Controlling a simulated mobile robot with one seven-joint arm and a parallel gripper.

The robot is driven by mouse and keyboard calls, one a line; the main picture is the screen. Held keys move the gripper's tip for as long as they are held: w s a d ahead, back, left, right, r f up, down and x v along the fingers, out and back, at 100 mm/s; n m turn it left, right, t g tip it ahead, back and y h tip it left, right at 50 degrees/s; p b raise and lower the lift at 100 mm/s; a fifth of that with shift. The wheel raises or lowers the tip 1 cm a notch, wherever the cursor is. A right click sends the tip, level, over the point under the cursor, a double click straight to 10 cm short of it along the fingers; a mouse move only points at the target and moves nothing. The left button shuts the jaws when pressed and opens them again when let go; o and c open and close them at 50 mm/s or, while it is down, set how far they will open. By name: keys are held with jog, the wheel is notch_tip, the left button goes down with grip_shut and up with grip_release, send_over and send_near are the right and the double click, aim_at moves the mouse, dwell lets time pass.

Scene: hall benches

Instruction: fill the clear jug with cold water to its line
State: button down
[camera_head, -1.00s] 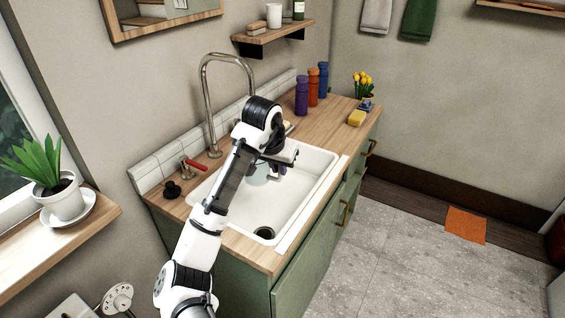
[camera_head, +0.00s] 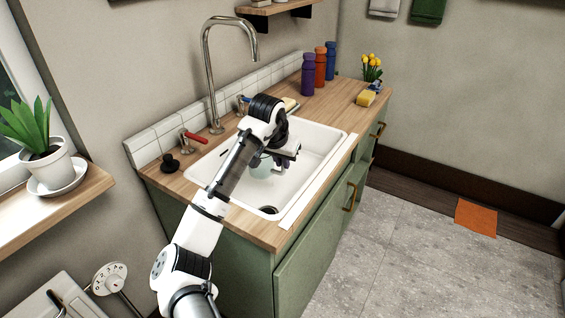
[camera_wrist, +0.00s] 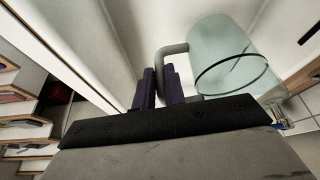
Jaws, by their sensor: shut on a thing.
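The clear jug (camera_wrist: 225,45) is pale and see-through, with a grey handle (camera_wrist: 170,58). In the wrist view my gripper (camera_wrist: 160,85) has its dark fingers closed on the handle. In the head view the jug (camera_head: 262,167) is in or just above the white sink (camera_head: 318,165), partly hidden behind my gripper (camera_head: 284,160). The steel spout (camera_head: 209,75) arches up behind the sink. A tap with a red lever (camera_head: 195,137) stands left of the spout's base, and a blue lever (camera_head: 243,101) shows to its right, partly behind my arm. I cannot make out water in the jug.
A black stopper (camera_head: 170,162) sits on the wooden counter (camera_head: 300,100) at the left. Purple (camera_head: 308,75), orange (camera_head: 320,68) and blue bottles (camera_head: 331,60) stand at the back, with a yellow sponge (camera_head: 366,98) near the right edge. The drain (camera_head: 268,210) is uncovered.

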jog(key=shift+w+a+b+x, duration=0.2)
jog(key=shift+b+x, duration=0.25)
jog(key=shift+x, duration=0.55)
jog(key=shift+w+a+b+x, duration=0.15)
jog(key=shift+b+x, duration=0.3)
jog(key=shift+x, duration=0.55)
jog(key=shift+w+a+b+x, duration=0.15)
jog(key=shift+b+x, duration=0.3)
jog(key=shift+x, duration=0.55)
jog(key=shift+s+f, duration=0.1)
jog(key=shift+f, duration=0.05)
jog(key=c, duration=1.4)
grip_release()
